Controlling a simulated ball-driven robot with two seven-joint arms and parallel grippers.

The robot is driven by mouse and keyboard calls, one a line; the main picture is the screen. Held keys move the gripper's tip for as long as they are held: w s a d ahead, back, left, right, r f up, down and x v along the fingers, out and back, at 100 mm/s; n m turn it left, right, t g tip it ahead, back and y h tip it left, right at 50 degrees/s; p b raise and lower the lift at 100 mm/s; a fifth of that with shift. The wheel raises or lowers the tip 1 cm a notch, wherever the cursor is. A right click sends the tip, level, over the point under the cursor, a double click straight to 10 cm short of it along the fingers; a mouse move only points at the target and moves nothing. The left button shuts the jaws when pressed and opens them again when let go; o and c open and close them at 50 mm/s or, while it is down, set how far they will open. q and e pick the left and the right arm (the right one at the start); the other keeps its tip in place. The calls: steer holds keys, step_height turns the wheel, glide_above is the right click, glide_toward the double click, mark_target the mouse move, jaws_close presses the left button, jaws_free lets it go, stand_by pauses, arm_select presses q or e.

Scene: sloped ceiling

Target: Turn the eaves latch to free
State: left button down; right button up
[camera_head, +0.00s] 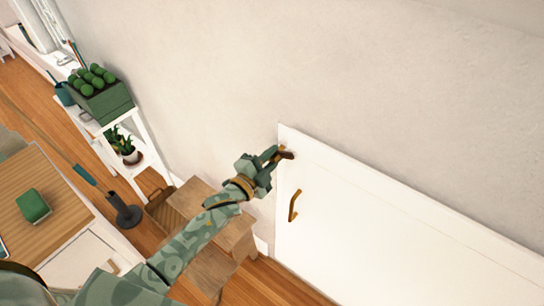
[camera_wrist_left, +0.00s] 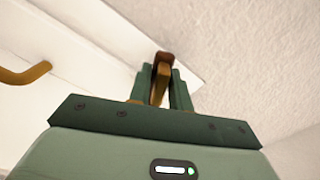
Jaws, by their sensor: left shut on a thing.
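The eaves latch (camera_head: 287,155) is a small brown piece at the upper left corner of a white panel door (camera_head: 350,225). My left gripper (camera_head: 278,155) is shut on the latch. In the left wrist view the latch (camera_wrist_left: 162,75) stands between the two green fingers of my left gripper (camera_wrist_left: 163,90), its brown end showing past them. The fingers hide part of the latch. A brass handle (camera_head: 294,205) sits on the door below the latch and also shows in the left wrist view (camera_wrist_left: 25,74). My right gripper is not in view.
Wooden boxes (camera_head: 185,200) stand on the floor below my left arm. A white shelf (camera_head: 150,150) with a green planter (camera_head: 103,102) and a potted plant is at the left. A desk (camera_head: 50,195) holds a green box (camera_head: 33,206). The wall above the door is bare.

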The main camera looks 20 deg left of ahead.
arm_select(q)
steer(key=n+p, duration=0.1)
steer(key=n, duration=0.1)
steer(key=shift+n+p, duration=0.3)
steer(key=shift+n, duration=0.1)
steer(key=n+p, duration=0.1)
steer(key=n, duration=0.2)
steer(key=shift+n+p, duration=0.3)
steer(key=shift+p, duration=0.05)
steer(key=n+p, duration=0.1)
steer(key=n, duration=0.2)
steer(key=shift+f+n+p, duration=0.1)
steer(key=shift+n+p, duration=0.35)
steer(key=shift+n, duration=1.25)
steer(key=c, duration=1.5)
jaws_free()
